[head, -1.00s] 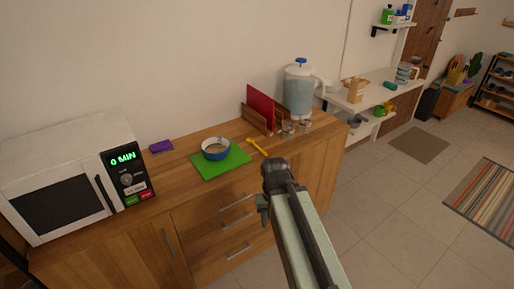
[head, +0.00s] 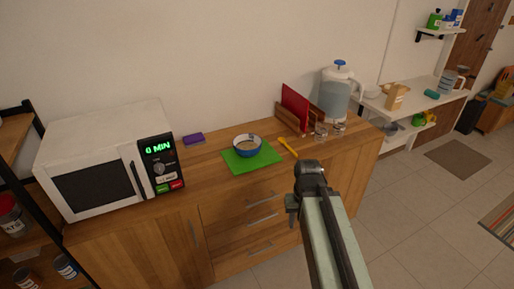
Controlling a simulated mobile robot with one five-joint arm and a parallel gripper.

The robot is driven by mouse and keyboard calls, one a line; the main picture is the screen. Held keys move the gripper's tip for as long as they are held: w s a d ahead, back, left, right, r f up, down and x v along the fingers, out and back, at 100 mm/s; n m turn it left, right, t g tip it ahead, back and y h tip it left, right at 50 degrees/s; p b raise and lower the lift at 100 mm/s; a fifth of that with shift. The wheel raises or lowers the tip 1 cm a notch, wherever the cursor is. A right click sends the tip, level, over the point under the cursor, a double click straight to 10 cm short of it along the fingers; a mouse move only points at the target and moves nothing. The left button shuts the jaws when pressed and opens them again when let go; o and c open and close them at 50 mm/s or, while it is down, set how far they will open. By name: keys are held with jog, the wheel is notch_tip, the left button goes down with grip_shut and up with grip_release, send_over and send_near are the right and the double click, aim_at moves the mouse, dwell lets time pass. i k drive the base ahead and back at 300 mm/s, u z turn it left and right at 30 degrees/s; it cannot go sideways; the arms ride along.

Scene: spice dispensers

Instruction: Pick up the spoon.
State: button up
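A yellow utensil (head: 288,146), which looks like the spoon, lies on the wooden cabinet top (head: 215,175), just right of the green mat (head: 265,157). A blue and white bowl (head: 246,146) with something pale in it sits on the mat. My gripper (head: 300,210) is at the end of my arm, in front of the cabinet and below the utensil in the picture. It is apart from the utensil. The arm hides its fingers in part, so I cannot see whether they are open or shut.
A white microwave (head: 105,160) stands at the left, with a purple block (head: 194,138) beside it. Small glass jars (head: 321,133), a red board (head: 295,106) in a wooden holder and a water dispenser (head: 337,95) stand at the back right.

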aim_at(282, 140)
jog(key=u, duration=1.25)
jog(key=i, duration=0.7)
jog(key=u, duration=0.2)
